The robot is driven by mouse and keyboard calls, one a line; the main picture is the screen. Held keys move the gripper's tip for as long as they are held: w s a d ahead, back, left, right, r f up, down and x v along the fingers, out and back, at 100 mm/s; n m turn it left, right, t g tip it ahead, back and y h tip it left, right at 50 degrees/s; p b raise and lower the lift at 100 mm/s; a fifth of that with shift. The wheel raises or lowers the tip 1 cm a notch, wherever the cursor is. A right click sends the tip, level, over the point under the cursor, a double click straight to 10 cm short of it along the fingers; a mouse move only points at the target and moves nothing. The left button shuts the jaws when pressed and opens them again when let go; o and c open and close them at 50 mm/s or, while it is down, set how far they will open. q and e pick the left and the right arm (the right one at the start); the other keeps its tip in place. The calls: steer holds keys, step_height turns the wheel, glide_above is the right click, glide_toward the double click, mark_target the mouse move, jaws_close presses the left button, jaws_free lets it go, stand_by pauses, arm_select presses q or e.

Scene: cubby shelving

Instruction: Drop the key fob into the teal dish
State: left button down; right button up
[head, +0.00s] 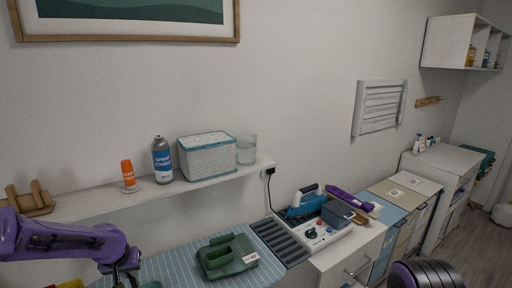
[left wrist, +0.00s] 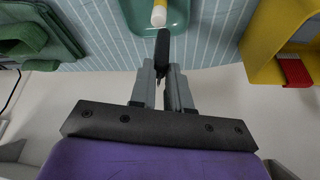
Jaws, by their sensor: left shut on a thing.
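My left gripper (left wrist: 163,75) is shut on a black key fob (left wrist: 162,46), which sticks out past the fingertips in the left wrist view. The teal dish (left wrist: 178,27) is at the top middle of that view, cut off by the frame edge. A yellow and white cylinder (left wrist: 159,12) shows over the dish. The fob's tip overlaps the dish's near edge in the picture; its height above the dish I cannot tell. In the head view my left gripper (head: 126,279) is at the bottom edge, and the fob cannot be made out. My right gripper is not in view.
A dark green caddy (head: 224,262) stands on the striped mat (head: 180,268). A yellow holder (left wrist: 262,42) with a red piece (left wrist: 293,72) is right of the dish in the wrist view. A wall shelf (head: 110,203) above the mat carries a spray can (head: 162,160) and a white basket (head: 207,157).

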arm_select(q)
steer(key=c, duration=1)
jaws_free()
steer(key=b+v, duration=0.2)
steer(key=v, duration=0.8)
steer(key=shift+s+r+b, duration=0.1)
steer(key=shift+r+b, duration=0.15)
steer(key=shift+b, duration=0.05)
